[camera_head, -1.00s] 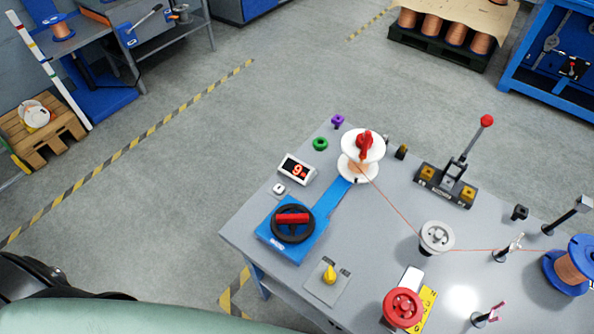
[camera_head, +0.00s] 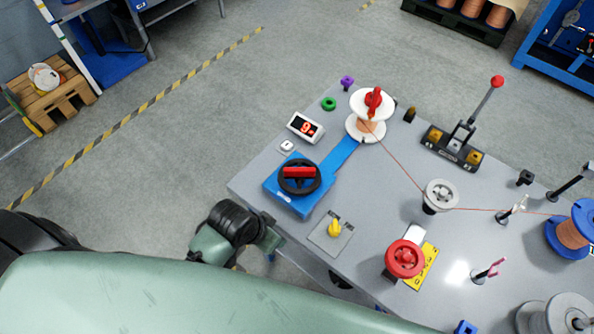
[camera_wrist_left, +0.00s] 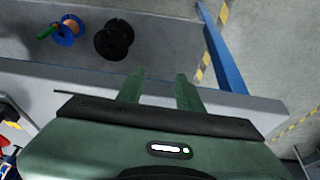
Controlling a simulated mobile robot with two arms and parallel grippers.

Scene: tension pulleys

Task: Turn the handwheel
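The handwheel (camera_head: 300,180) is a black ring with a red bar across it. It sits on a blue base (camera_head: 290,202) near the left edge of the grey table. My left gripper (camera_head: 272,239) is just below and left of the base, by the table's front edge, apart from the wheel. In the left wrist view its two green fingers (camera_wrist_left: 160,82) are apart with nothing between them. The handwheel is not seen there. My right gripper is in neither view.
A display (camera_head: 305,127) stands behind the base. A blue strip leads to a white spool (camera_head: 370,104) with a red knob. A yellow knob (camera_head: 334,229) and a red wheel (camera_head: 404,259) stand to the right. The wrist view shows a blue spool (camera_wrist_left: 67,30) and black spool (camera_wrist_left: 114,39).

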